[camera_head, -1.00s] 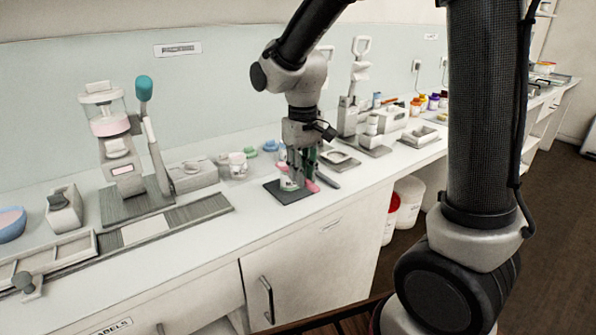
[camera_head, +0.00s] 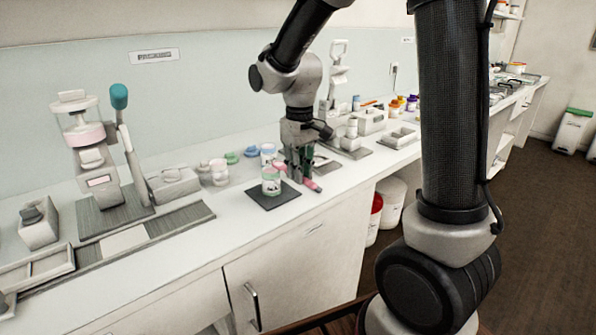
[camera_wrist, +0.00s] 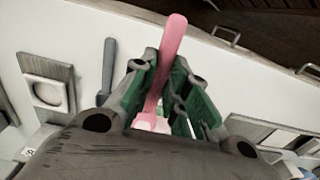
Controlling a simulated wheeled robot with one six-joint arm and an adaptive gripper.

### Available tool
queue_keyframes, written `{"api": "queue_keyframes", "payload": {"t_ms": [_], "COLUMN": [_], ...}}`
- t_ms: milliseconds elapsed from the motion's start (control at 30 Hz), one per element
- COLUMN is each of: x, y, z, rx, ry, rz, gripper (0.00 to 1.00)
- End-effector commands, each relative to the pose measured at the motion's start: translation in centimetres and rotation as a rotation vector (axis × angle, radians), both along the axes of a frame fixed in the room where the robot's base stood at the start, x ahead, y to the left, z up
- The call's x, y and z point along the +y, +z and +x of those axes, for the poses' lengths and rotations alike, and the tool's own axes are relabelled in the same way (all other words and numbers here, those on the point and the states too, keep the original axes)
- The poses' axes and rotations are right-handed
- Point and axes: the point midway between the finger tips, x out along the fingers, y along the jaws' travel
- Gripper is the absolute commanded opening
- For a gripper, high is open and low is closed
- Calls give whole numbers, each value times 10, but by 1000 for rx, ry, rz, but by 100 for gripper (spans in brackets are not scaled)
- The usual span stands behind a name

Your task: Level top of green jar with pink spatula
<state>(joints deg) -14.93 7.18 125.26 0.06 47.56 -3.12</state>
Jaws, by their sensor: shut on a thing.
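The green jar (camera_head: 271,182), a small pot with a pale green top and a light label, stands upright on a dark square mat (camera_head: 275,202) on the counter. My gripper (camera_head: 303,176) is just right of the jar, apart from it, by the mat's right edge. It is shut on the pink spatula (camera_head: 312,186). In the wrist view the spatula (camera_wrist: 169,55) runs up between the green-padded fingers (camera_wrist: 166,100). The jar is not clearly visible in the wrist view. How level the jar's contents are is too small to tell.
A grey-handled tool (camera_wrist: 107,70) lies on the counter beside my gripper. A press with a teal-knobbed lever (camera_head: 120,130) is to the left. The counter's front strip is clear.

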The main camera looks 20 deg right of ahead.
Motion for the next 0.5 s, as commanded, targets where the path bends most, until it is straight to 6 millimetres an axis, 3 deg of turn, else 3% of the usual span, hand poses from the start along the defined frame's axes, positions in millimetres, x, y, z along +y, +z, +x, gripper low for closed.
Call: {"api": "queue_keyframes", "payload": {"t_ms": [500], "x": [33], "y": [0], "z": [-11], "rx": [-1], "ry": [2], "rz": [0], "gripper": [0]}}
